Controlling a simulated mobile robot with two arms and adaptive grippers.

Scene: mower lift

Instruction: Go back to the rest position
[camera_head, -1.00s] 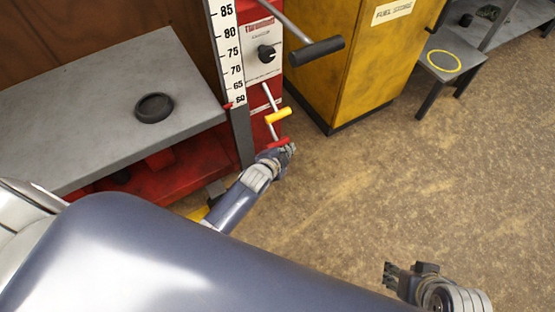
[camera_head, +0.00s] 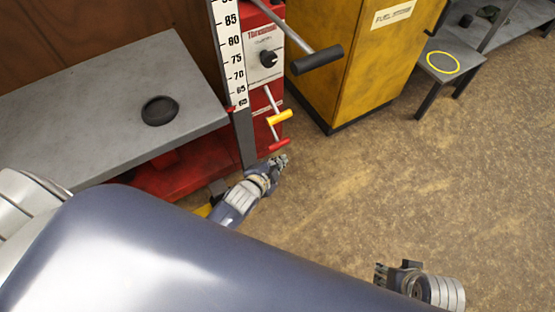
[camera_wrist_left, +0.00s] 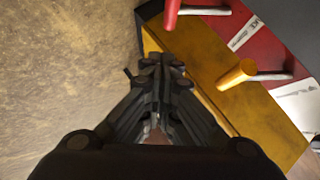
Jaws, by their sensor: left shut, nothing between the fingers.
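My left gripper (camera_head: 279,162) is shut and empty, just below the red handle (camera_head: 279,145) of the lift and apart from it. In the left wrist view the shut fingertips (camera_wrist_left: 160,62) point at the floor edge of the lift, with the red handle (camera_wrist_left: 173,14) ahead and the yellow handle (camera_wrist_left: 238,74) to the right. The yellow handle (camera_head: 279,117) also shows in the head view, above the red one. My right gripper (camera_head: 390,274) hangs over the open floor at the lower right; its finger opening is too small to read.
The lift has a grey platform (camera_head: 75,115) with a dark round disc (camera_head: 160,110), a scale post (camera_head: 228,50) and a black-gripped crank (camera_head: 317,60). A yellow fuel cabinet (camera_head: 350,60) stands behind. A small grey table (camera_head: 450,60) is at the upper right. The brown floor is clear.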

